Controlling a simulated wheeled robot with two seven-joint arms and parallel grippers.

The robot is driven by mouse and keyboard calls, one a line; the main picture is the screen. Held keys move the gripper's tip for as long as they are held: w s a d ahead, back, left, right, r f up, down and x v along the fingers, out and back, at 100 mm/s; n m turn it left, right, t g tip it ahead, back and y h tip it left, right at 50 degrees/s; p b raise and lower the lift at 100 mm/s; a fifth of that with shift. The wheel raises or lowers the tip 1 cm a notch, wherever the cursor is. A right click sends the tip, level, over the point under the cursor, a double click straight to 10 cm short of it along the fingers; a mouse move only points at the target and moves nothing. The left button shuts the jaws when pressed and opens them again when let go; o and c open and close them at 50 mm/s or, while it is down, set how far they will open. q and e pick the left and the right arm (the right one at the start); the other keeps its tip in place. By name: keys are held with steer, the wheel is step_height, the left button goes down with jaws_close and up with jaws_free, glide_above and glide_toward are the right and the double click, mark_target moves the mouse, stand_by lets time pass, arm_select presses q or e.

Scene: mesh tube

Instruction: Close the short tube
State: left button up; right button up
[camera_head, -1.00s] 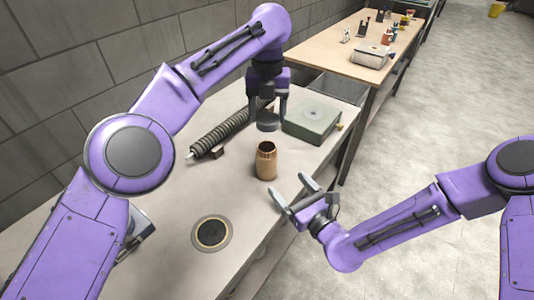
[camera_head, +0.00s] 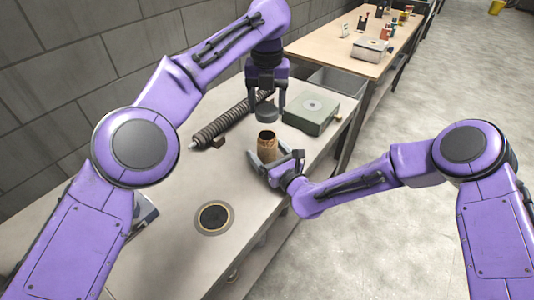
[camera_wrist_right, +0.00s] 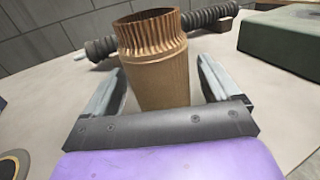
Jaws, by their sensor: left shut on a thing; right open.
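The short tube (camera_head: 267,145) is a brown, ribbed-top cylinder standing upright on the bench, its top open. It also shows in the right wrist view (camera_wrist_right: 155,65), between my right gripper's fingers. My right gripper (camera_head: 268,158) is open around the tube, one finger on each side; the wrist view shows a gap at the right finger. My left gripper (camera_head: 266,106) points down above and slightly behind the tube, shut on a dark round cap (camera_head: 266,114). The cap is held apart from the tube's rim.
A long dark spring-like roller (camera_head: 225,125) lies behind the tube to the left. A green box (camera_head: 311,116) sits at the back right. A dark disc with a ring (camera_head: 214,218) lies at the bench's front. Bench surface (camera_head: 190,180) left of the tube is clear.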

arm_select(q)
steer(key=shift+w, duration=0.1)
arm_select(e)
steer(key=shift+w+a, duration=0.15)
steer(key=shift+w, duration=0.15)
steer(key=shift+s, duration=0.1)
steer(key=c, duration=1.5)
arm_select(q)
steer(key=shift+f, duration=2.5)
steer(key=shift+f, duration=0.1)
steer(key=shift+f, duration=0.8)
steer(key=shift+f, duration=0.55)
